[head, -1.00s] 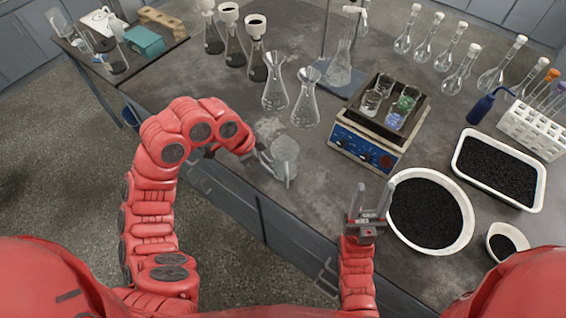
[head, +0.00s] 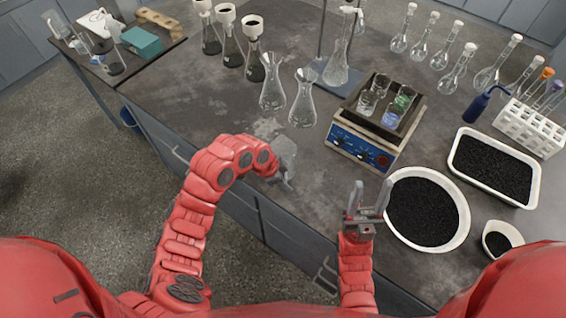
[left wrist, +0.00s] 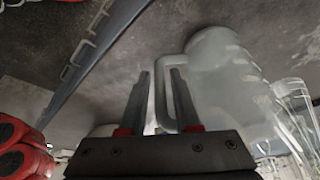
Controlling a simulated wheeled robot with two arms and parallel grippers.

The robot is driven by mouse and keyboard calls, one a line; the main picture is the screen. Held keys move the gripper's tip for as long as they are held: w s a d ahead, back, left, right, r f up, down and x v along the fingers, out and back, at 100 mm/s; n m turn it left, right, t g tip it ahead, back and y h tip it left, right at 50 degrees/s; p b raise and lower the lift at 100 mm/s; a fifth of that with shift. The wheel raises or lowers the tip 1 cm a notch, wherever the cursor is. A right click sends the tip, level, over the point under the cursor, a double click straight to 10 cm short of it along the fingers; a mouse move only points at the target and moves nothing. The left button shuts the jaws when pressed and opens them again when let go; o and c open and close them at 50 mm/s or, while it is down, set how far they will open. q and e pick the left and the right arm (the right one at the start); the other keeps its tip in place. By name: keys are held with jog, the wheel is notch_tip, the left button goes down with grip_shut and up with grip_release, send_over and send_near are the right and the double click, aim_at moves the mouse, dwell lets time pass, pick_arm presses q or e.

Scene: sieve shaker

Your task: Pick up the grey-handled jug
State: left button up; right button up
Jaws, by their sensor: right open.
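A clear jug (head: 285,148) with a grey-looking handle stands near the front edge of the dark bench, left of the hot plate. In the left wrist view the jug (left wrist: 222,75) fills the right of the picture, its handle (left wrist: 160,92) toward my fingers. My left gripper (left wrist: 160,85) is open, with one finger on each side of the handle and gaps still showing. In the head view the left gripper (head: 284,176) is beside the jug and partly hidden by its own wrist. My right gripper (head: 368,198) is open and empty, pointing up, left of the black-filled bowl.
Two clear flasks (head: 303,100) stand behind the jug. A hot plate (head: 362,143) carrying small beakers is to its right. A white bowl (head: 465,222) and a white tray (head: 535,190) hold black grains.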

pick_arm(q)
grip_shut()
dwell(1.4)
